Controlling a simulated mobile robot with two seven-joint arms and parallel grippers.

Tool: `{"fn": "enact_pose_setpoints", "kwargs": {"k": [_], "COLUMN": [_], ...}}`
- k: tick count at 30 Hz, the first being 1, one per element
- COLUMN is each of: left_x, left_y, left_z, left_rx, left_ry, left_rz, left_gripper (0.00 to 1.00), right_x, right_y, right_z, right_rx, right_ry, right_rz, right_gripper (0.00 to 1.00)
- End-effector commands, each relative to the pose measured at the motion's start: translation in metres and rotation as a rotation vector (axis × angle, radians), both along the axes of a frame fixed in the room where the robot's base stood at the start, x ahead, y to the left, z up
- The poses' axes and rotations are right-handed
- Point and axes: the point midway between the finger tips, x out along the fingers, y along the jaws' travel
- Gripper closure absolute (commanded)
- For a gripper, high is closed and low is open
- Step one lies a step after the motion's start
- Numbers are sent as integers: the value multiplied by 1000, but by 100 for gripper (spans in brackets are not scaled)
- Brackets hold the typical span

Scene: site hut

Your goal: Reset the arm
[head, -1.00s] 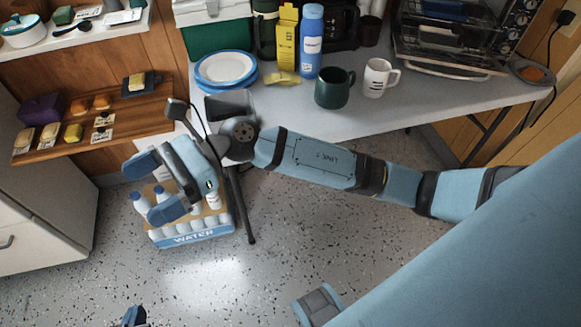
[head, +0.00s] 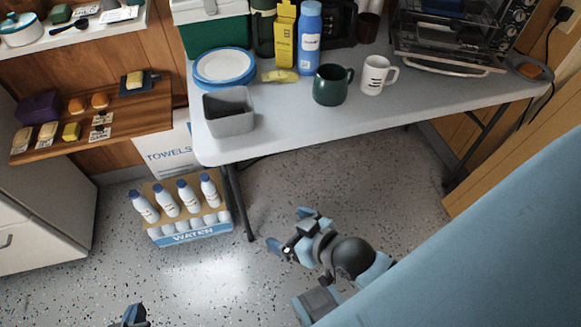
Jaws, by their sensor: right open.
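My right arm is folded back low over the floor, near the lower middle of the head view. Its gripper (head: 290,230) is open, with nothing between its fingers, and is clear of the table and the water crate. Only a small tip of my left gripper (head: 132,316) shows at the bottom edge on the left; the rest of it is out of view.
A folding table (head: 300,125) carries a grey bin (head: 230,125), plates (head: 224,68), a green mug (head: 329,88), a white mug (head: 374,78) and a toaster oven (head: 450,35). A water crate (head: 195,233) with bottles stands on the floor. The floor between is clear.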

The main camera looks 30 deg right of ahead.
Motion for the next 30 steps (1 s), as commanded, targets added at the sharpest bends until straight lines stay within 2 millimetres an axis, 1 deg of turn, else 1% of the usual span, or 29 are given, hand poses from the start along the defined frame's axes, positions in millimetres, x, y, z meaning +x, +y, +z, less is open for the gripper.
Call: {"fn": "enact_pose_setpoints", "kwargs": {"k": [5,8,11,15,24,27,30], "left_x": [-1,-1,-1,-3,-9,-11,-14], "left_y": [1,2,3,6,15,18,20], "left_z": [0,8,27,64,132,151,164], "left_rx": [1,4,10,26,61,71,81], "left_ry": [2,5,11,23,54,64,70], "left_rz": [1,2,3,8,17,19,21], "left_gripper": [100,100,100,100,100,100,100], "right_x": [1,1,0,-1,-7,-10,-12], "right_y": [0,0,-1,-5,-14,-17,-20], "right_z": [1,10,29,65,133,152,165], "right_rx": [-3,-6,-14,-30,-66,-77,-86], "right_ry": [-4,-3,2,15,46,56,62], "right_rz": [2,2,0,-3,-11,-14,-16], "right_gripper": [3,3,3,3,3,3,3]}}
